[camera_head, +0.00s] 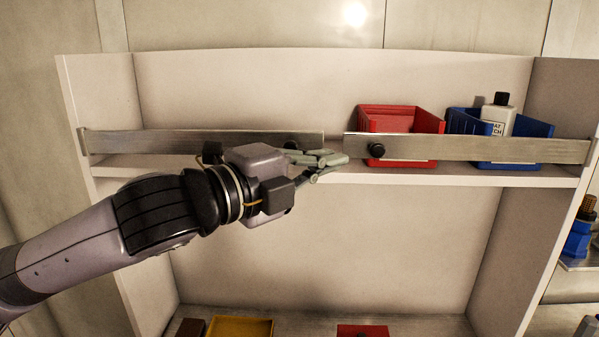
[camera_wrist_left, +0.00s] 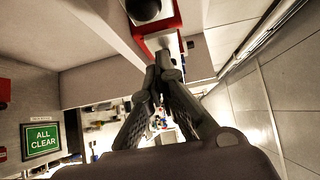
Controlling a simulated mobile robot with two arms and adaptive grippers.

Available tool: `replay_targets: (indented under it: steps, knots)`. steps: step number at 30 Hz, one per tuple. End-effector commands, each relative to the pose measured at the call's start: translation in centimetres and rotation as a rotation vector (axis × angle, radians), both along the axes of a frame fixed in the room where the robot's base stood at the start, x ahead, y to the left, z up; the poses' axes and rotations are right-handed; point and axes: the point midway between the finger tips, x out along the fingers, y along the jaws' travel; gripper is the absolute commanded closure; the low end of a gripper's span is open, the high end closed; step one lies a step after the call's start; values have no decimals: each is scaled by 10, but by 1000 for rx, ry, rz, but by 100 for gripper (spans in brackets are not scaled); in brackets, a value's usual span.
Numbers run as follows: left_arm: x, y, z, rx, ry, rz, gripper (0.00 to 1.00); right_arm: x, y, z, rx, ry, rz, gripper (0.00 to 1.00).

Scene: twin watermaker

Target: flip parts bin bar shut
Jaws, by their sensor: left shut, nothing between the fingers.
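Two flat metal bars run across the front of the upper shelf, both about level. The left bar (camera_head: 220,141) ends near the middle with a small gap before the right bar (camera_head: 470,148). The right bar has a black knob (camera_head: 377,150) near its inner end; the left bar's knob (camera_head: 291,145) is partly hidden behind my gripper. My left gripper (camera_head: 342,160) is shut and empty, just below the gap. In the left wrist view its fingertips (camera_wrist_left: 166,64) meet below a red bin and a dark round thing, perhaps a knob (camera_wrist_left: 144,10). My right gripper is out of view.
A red bin (camera_head: 390,118) and a blue bin (camera_head: 530,128) holding a white bottle (camera_head: 497,118) stand behind the right bar. The shelf behind the left bar looks empty. Yellow (camera_head: 240,327) and red (camera_head: 362,331) items lie below.

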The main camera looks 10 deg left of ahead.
Motion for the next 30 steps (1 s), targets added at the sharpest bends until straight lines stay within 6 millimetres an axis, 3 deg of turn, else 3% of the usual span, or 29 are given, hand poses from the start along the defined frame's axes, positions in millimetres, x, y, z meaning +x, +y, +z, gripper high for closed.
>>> replay_targets:
  steps: [6,12,25,30]
  knots:
    - [-35,26,1,2,-3,-6,100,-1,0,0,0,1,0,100]
    - [-50,36,1,2,-2,-10,100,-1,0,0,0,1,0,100]
    - [-51,35,-3,-3,7,-14,100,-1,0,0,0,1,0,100]
    - [-43,27,-38,-57,115,-3,100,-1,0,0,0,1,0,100]
